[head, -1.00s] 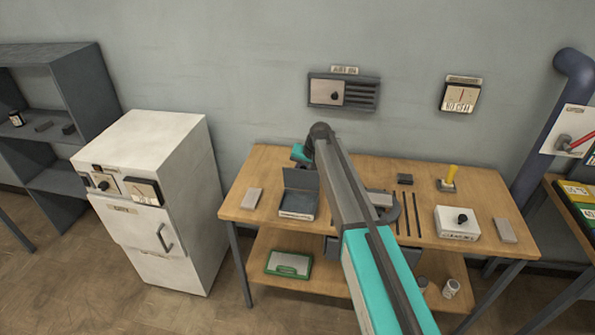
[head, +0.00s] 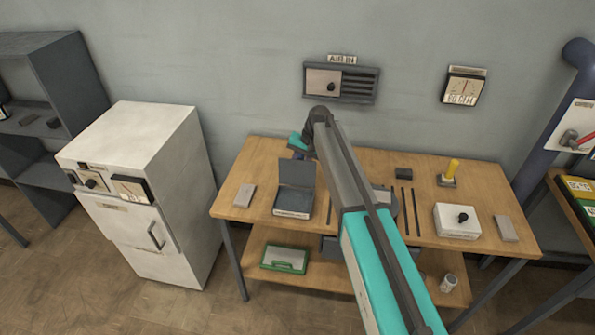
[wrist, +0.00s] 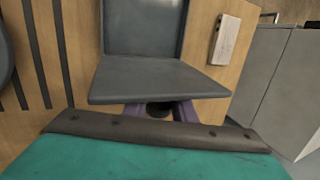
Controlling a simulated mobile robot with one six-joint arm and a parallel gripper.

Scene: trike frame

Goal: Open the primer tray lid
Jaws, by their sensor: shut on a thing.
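The primer tray (head: 292,213) is a dark grey box with a pale label on its front, on the left half of the wooden table. Its dark grey lid (head: 297,172) stands up steeply at the back. In the wrist view the lid (wrist: 158,80) is the near panel, and the tray (wrist: 143,25) is beyond it. My gripper (wrist: 160,108) is at the lid's free edge, its purple fingers passing behind the lid with a dark round part between them. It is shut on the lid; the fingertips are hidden. In the head view, a teal part of it shows behind the lid.
A grey block (head: 245,195) lies left of the tray. Dark rods (head: 408,210), a white box with a knob (head: 457,221) and a yellow-handled tool (head: 451,173) are to the right. A white cabinet (head: 140,190) stands left. The wall is close behind the table.

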